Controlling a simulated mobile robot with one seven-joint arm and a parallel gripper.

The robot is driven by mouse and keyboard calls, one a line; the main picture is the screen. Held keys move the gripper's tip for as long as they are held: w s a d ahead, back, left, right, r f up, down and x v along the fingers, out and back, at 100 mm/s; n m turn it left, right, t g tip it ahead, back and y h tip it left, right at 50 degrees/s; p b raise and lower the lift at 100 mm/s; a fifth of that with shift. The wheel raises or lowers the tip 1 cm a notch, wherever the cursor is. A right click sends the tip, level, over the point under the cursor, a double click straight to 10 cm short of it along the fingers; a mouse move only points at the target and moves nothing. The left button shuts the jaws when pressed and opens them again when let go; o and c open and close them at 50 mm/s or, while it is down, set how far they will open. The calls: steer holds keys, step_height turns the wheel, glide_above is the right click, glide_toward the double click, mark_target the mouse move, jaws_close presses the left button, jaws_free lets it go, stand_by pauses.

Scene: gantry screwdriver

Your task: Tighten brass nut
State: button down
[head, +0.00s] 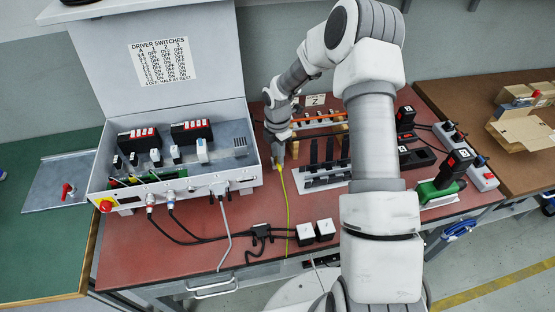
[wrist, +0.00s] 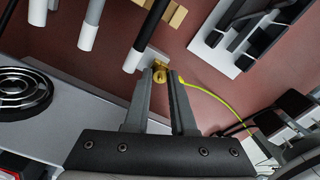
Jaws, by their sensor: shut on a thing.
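The brass nut (wrist: 158,75) shows in the wrist view between my two fingertips. My gripper (wrist: 160,80) is shut on it, with one finger on each side. A yellow cable (wrist: 207,92) starts just right of the right fingertip and runs off to the right. In the head view my gripper (head: 278,158) points down at the red bench, just right of the grey control box. The nut is hidden there behind or between the fingers. The yellow cable (head: 287,205) runs from beside the gripper to the bench's front edge.
The open control box (head: 243,183) stands close on the left. A white tray (head: 340,181) with black parts lies to the right. Two small white-topped blocks (head: 315,233) and dark cables lie in front.

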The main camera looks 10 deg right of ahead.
steer(key=m+b, duration=0.1)
steer(key=m, duration=0.4)
steer(key=shift+m+b, duration=0.35)
steer(key=shift+m, duration=0.05)
steer(key=m+b, duration=0.1)
steer(key=m, duration=0.4)
steer(key=c, duration=1)
jaws_free()
